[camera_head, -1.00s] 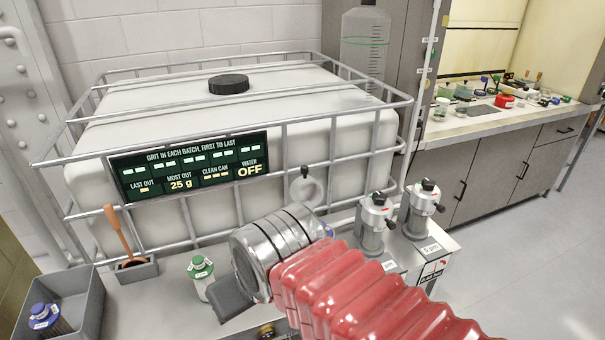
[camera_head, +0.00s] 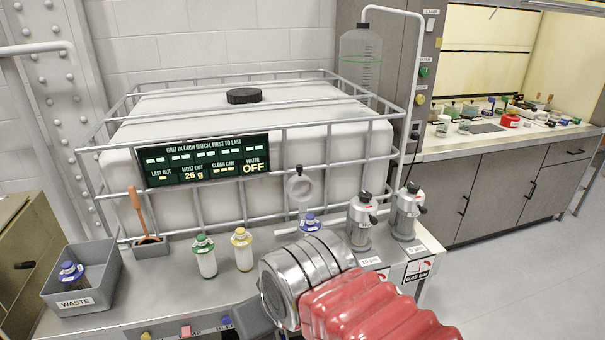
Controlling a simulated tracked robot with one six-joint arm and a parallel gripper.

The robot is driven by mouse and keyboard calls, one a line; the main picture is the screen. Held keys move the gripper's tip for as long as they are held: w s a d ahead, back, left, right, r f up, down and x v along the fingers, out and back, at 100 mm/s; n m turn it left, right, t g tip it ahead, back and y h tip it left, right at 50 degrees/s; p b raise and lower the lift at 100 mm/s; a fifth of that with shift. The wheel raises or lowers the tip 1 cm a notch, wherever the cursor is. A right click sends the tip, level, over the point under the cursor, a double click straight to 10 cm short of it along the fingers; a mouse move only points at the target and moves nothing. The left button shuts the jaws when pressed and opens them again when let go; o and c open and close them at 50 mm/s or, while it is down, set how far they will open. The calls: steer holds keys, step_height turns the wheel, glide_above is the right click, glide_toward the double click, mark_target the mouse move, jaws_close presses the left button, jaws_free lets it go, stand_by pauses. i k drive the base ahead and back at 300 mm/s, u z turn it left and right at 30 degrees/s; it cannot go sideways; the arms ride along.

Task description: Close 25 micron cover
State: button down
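Two metal-and-glass dispensers with black tops stand at the right end of the bench: a left one (camera_head: 361,222) and a right one (camera_head: 407,213). I cannot tell any 25 micron cover apart. My gripper (camera_head: 252,318) is at the bottom centre, left of the dispensers and apart from them. Only a dark grey part shows beside my metal wrist; its fingertips are hidden or cut off, so its opening does not show.
Bottles with green (camera_head: 204,256), yellow (camera_head: 241,249) and blue (camera_head: 309,225) caps stand on the bench. A grey WASTE bin (camera_head: 78,302) holds a blue-capped bottle at left. A caged white tank (camera_head: 290,150) with a display (camera_head: 190,160) stands behind.

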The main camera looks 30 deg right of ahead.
mark_target(300, 188)
steer(key=z, duration=0.3)
steer(key=i, duration=1.1)
steer(key=u, duration=0.3)
